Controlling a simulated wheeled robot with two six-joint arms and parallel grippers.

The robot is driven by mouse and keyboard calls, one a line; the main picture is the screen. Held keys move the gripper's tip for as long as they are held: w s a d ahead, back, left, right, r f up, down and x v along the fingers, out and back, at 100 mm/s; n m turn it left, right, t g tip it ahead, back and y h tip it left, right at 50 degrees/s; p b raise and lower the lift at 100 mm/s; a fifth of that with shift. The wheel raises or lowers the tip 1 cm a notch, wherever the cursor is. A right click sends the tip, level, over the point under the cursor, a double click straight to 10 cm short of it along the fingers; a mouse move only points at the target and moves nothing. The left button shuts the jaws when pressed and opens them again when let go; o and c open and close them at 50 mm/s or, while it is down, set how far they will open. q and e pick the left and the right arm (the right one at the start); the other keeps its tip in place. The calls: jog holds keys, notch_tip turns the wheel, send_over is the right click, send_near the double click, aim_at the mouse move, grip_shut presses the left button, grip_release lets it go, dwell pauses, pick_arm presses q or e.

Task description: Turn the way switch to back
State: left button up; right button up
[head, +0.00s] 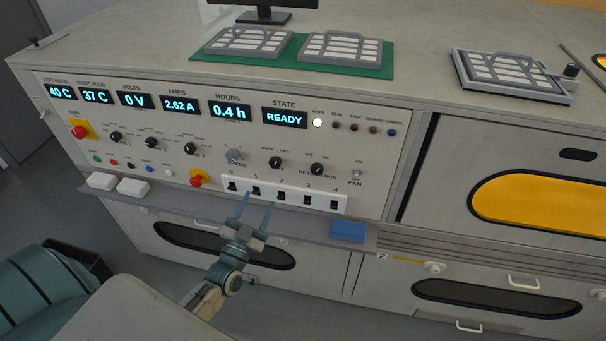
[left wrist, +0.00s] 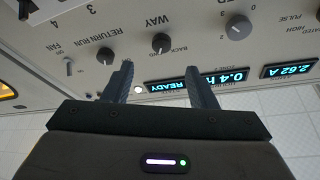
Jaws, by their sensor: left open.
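The way switch (head: 275,162) is a small black knob on the white control panel, under its BACK and FWD labels in the head view. Which way its pointer faces is too small to tell. It also shows upside down in the left wrist view (left wrist: 160,42), beyond the gap between the fingers. My left gripper (head: 256,207) is open and empty, in front of the row of numbered rocker switches and below the way switch in the head view. Its fingers (left wrist: 158,70) are apart and stand clear of the knob. My right gripper is not in view.
The return run knob (head: 317,169) is right of the way switch and the speed knob (head: 235,156) left of it. Numbered rockers (head: 281,197) lie below. A shelf (head: 300,229) with a blue block (head: 347,231) juts out under the panel. The state display (head: 284,117) reads READY.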

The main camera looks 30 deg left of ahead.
aim_at(275, 164)
pick_arm(q)
jog(key=x, duration=0.3)
jog(key=p+x, duration=0.1)
jog(key=x, duration=0.2)
jog(key=r+p+x, duration=0.1)
jog(key=x, duration=0.3)
jog(key=shift+s+d, duration=0.15)
jog(key=shift+w, duration=0.55)
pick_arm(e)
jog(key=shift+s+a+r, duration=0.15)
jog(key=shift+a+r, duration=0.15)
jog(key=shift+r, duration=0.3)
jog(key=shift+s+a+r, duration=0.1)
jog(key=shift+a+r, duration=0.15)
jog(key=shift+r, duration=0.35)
pick_arm(q)
jog(key=c, duration=0.9)
jog(key=shift+c, duration=0.4)
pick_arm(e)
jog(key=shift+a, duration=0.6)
